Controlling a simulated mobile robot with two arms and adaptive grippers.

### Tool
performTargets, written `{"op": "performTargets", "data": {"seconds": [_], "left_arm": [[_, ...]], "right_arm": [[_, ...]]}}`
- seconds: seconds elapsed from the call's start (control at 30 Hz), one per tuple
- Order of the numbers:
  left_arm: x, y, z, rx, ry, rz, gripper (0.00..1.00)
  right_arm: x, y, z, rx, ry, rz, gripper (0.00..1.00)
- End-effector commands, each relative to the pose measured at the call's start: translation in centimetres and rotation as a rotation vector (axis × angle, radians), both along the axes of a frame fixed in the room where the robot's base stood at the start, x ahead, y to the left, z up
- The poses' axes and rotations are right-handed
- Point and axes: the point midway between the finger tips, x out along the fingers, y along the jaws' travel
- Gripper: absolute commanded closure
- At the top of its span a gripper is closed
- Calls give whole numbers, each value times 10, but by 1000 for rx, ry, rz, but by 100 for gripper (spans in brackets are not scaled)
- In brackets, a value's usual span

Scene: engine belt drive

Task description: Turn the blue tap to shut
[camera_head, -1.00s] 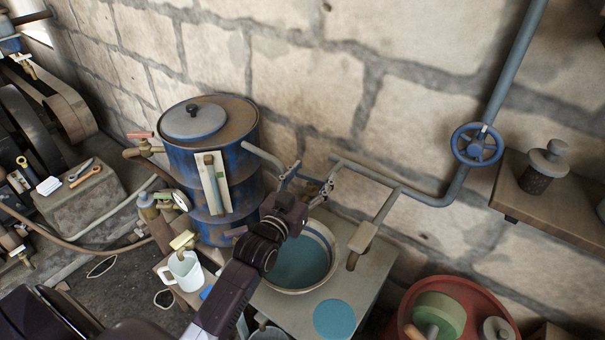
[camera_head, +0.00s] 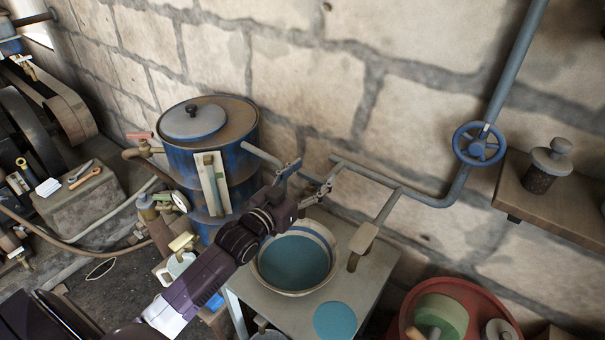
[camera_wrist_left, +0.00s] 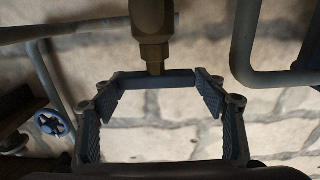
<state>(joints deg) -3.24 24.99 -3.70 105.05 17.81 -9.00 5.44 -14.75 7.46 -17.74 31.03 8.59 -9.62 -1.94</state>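My left gripper (camera_head: 307,182) is open in front of the pipes above the basin. In the left wrist view the gripper (camera_wrist_left: 157,96) has its two ribbed fingers well apart. A blue tap lever (camera_wrist_left: 152,79) lies crosswise between the fingertips, below a brass valve body (camera_wrist_left: 152,35). I cannot tell whether either finger touches the lever. In the head view the tap is mostly hidden by the fingers. My right gripper is not in view.
A blue handwheel (camera_head: 478,145) sits on the wall pipe (camera_head: 440,202) to the right. A blue drum (camera_head: 190,160) stands left of the gripper. A basin (camera_head: 325,275) is below it. A white mug (camera_head: 172,268) and a red tub (camera_head: 490,292) are lower down.

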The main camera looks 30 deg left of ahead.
Motion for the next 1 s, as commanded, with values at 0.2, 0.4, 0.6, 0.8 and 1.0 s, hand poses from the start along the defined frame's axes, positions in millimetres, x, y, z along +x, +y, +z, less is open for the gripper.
{"op": "performTargets", "data": {"seconds": [0.2, 0.4, 0.6, 0.8, 1.0], "left_arm": [[0, 0, 0, 0, 0, 1, 21], [0, -1, -1, -2, 3, -1, 21], [-3, -1, -2, -2, 4, -1, 21], [-23, 3, -2, -1, 4, -1, 21], [-56, 8, -1, 0, 4, -1, 21]], "right_arm": [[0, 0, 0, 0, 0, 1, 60], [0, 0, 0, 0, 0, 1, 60], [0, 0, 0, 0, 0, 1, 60], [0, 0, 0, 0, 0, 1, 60], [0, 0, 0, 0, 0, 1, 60]]}}
